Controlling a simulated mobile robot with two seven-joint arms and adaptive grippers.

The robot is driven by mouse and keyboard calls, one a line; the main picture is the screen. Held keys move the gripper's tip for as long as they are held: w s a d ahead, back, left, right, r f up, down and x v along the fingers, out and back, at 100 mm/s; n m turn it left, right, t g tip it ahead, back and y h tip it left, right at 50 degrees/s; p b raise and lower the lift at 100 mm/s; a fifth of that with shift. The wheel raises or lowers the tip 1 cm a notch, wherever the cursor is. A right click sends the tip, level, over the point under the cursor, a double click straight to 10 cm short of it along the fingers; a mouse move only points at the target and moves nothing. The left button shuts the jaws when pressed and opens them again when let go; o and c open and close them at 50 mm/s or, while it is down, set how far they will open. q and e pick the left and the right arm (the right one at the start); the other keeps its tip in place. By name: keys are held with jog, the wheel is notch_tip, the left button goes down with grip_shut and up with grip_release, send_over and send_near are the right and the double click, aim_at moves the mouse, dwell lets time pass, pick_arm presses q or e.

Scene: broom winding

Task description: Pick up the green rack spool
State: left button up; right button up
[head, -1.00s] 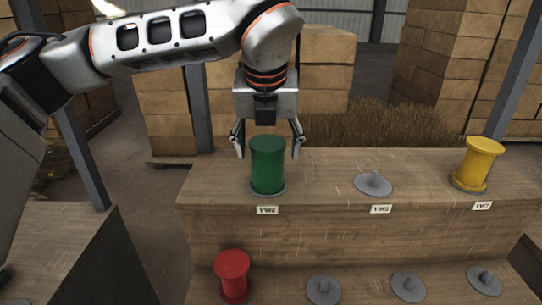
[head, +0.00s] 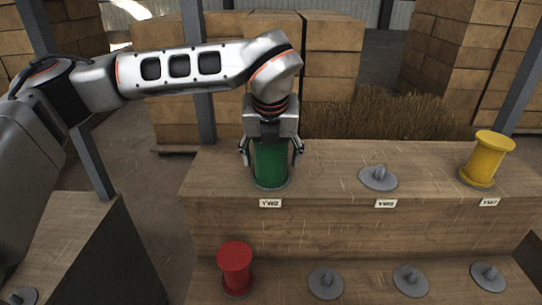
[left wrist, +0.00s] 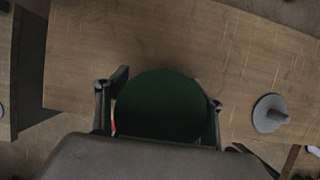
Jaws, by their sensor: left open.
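The green spool (head: 270,166) stands upright on a grey disc on the upper shelf of the wooden rack, above a white label. My left gripper (head: 271,163) points straight down over it, open, with one finger on each side of the spool. In the left wrist view the round green top (left wrist: 161,104) sits between the two fingers (left wrist: 158,112); whether they touch it I cannot tell. The gripper's palm hides the top of the spool in the head view. My right gripper is not in view.
A yellow spool (head: 486,158) stands at the right of the upper shelf, and an empty grey holder (head: 378,178) lies between. A red spool (head: 235,268) stands on the lower shelf beside several empty holders (head: 326,282). Stacked crates (head: 333,75) stand behind.

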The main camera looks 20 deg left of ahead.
pick_arm(q)
jog(key=shift+c, duration=0.4)
jog(key=c, duration=1.3)
jog(key=shift+r, duration=0.1)
